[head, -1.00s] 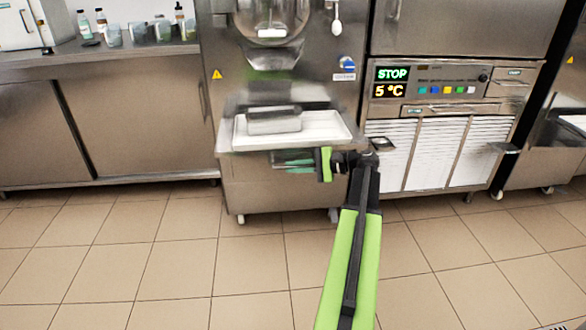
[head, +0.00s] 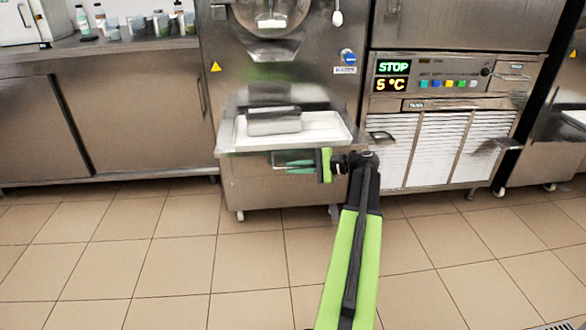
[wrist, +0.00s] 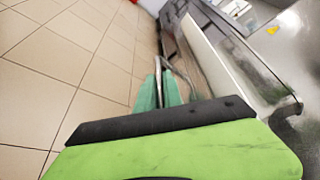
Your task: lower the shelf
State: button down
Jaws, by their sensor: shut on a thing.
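The shelf (head: 335,130) juts out level from the front of the steel batch freezer, with a white top and a grey metal block or pan on it. In the wrist view its side (wrist: 215,62) runs along the right. My gripper (head: 290,163) is just below the shelf's front edge, its green fingers pointing left. In the wrist view the fingers (wrist: 160,92) are close together at a thin bent metal bar (wrist: 182,72) beside the shelf, and they look shut on it. The exact contact is small and partly hidden by my gripper's body.
The batch freezer (head: 265,190) stands on casters on a tiled floor. To its right is a cabinet with a display (head: 393,76) reading STOP and 5 °C. A steel counter (head: 130,110) with bottles and cups stands at the left. The floor in front is clear.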

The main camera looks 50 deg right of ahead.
notch_tip(320, 180, down, 9)
jog(key=b, duration=0.7)
jog(key=shift+d, duration=0.15)
jog(key=c, duration=1.7)
grip_release()
jog(key=shift+s+f, duration=0.1)
jog(key=shift+f, duration=0.05)
jog(key=shift+o, duration=1.1)
jog(key=p+v, duration=0.3)
jog(key=v, duration=1.4)
jog(key=shift+s, duration=0.2)
